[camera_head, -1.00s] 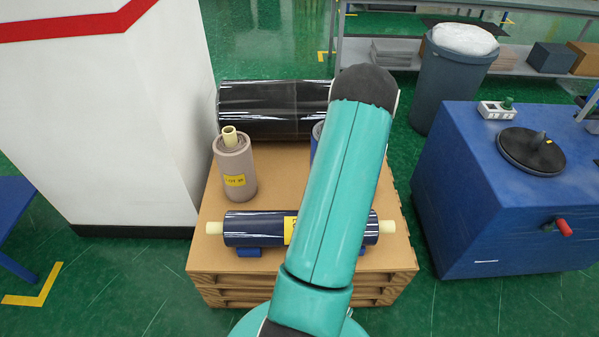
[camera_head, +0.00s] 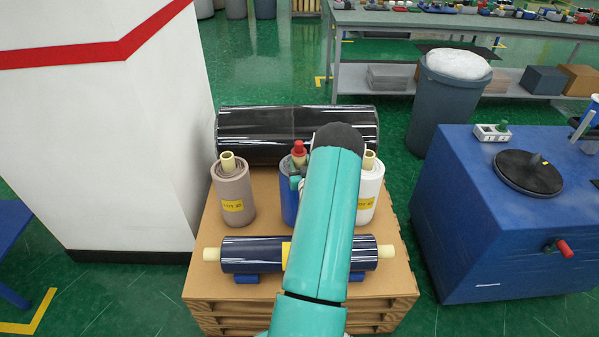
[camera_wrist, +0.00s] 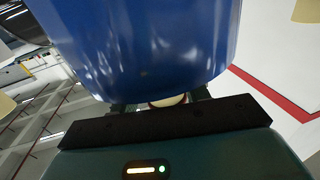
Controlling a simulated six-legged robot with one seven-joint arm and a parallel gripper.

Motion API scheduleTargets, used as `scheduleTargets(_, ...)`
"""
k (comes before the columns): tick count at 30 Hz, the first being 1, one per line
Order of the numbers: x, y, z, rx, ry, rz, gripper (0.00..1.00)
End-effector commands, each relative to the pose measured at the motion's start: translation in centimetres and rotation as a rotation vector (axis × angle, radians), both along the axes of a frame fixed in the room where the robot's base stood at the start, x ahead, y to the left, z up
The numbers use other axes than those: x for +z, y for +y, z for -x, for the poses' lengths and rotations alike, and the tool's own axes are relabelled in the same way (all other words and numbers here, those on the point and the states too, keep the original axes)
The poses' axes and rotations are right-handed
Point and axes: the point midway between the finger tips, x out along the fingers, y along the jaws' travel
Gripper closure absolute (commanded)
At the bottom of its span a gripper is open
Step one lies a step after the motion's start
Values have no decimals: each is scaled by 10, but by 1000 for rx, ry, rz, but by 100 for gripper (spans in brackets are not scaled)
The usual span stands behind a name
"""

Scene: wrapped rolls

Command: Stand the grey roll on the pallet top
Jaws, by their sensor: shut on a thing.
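The grey roll (camera_head: 232,195), a warm grey with a yellow label and a pale core, stands upright at the left of the pallet top (camera_head: 262,205). A blue roll (camera_head: 289,205) stands upright right of it, partly hidden by my arm. In the wrist view, the blue roll (camera_wrist: 140,45) fills the top middle. My gripper (camera_wrist: 162,103) is shut at its end, around the pale core. In the head view my arm hides most of the gripper. I cannot tell whether the blue roll rests on the pallet.
A white roll (camera_head: 371,190) stands at the right, partly behind my arm. A dark blue roll (camera_head: 250,255) lies across the front on blue supports; a large black roll (camera_head: 260,130) lies at the back. A white pillar (camera_head: 110,140) and a blue machine (camera_head: 500,220) flank the pallet.

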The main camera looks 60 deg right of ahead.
Motion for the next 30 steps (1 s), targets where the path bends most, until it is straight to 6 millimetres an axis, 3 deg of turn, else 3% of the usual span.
scheduleTargets(7,-30,0,-4,1,-2,-1,100)
scheduleTargets(19,-36,0,-4,2,-2,2,100)
scheduleTargets(20,-38,0,-4,1,0,-1,52)
scheduleTargets(21,-37,0,-4,1,0,-1,44)
scheduleTargets(23,-37,0,-4,1,0,-1,32)
scheduleTargets(30,-37,0,-4,1,0,-1,32)
